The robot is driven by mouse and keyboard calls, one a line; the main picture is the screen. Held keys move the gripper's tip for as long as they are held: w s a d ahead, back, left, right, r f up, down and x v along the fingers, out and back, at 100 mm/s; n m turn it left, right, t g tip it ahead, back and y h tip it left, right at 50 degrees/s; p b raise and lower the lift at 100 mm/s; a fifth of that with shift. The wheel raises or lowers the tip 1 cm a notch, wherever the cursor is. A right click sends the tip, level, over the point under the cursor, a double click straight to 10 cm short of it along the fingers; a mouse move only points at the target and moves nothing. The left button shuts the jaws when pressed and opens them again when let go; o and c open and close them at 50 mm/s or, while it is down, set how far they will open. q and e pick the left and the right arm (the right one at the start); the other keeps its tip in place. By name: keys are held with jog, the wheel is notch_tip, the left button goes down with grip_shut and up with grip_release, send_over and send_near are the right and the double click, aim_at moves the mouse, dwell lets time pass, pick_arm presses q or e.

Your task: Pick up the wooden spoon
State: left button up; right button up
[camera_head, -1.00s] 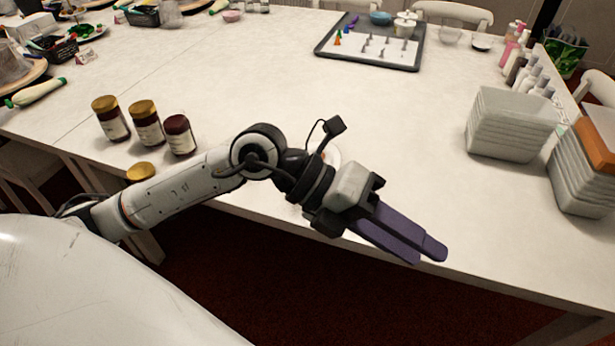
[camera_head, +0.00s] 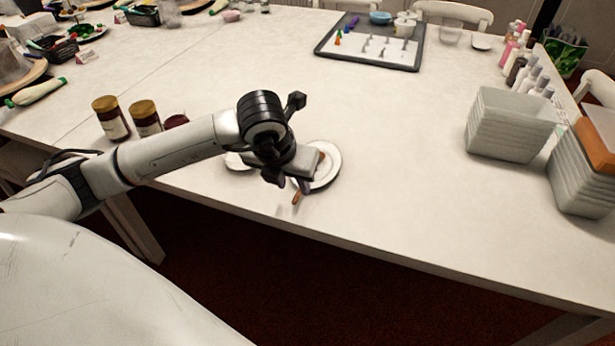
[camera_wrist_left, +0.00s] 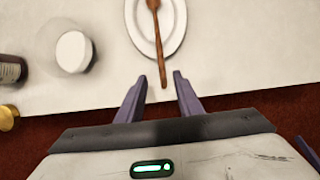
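The brown wooden spoon (camera_wrist_left: 157,30) lies across a white oval plate (camera_wrist_left: 176,34) at the table's near edge, its handle pointing toward me past the plate's rim. In the head view the handle end (camera_head: 297,198) shows below my left gripper (camera_head: 286,182), and the plate (camera_head: 332,168) is partly covered. In the left wrist view my left gripper (camera_wrist_left: 159,78) is open and empty, with the handle's end between its purple fingertips. A purple sliver at the lower right of that view may be part of my right gripper; its opening cannot be told.
A round white item (camera_wrist_left: 72,52) stands left of the plate. Several jars (camera_head: 145,117) with gold or dark lids are farther left, partly behind my arm. Stacked grey containers (camera_head: 508,124) stand at the right. The table between plate and containers is clear.

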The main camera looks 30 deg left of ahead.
aim_at(297, 194)
pick_arm(q)
jog(key=x, duration=0.4)
jog(key=shift+s+d+f, duration=0.15)
jog(key=shift+d+f, duration=0.05)
jog(key=shift+d, duration=0.05)
grip_shut()
notch_tip(297, 194, up, 10)
dwell(0.4)
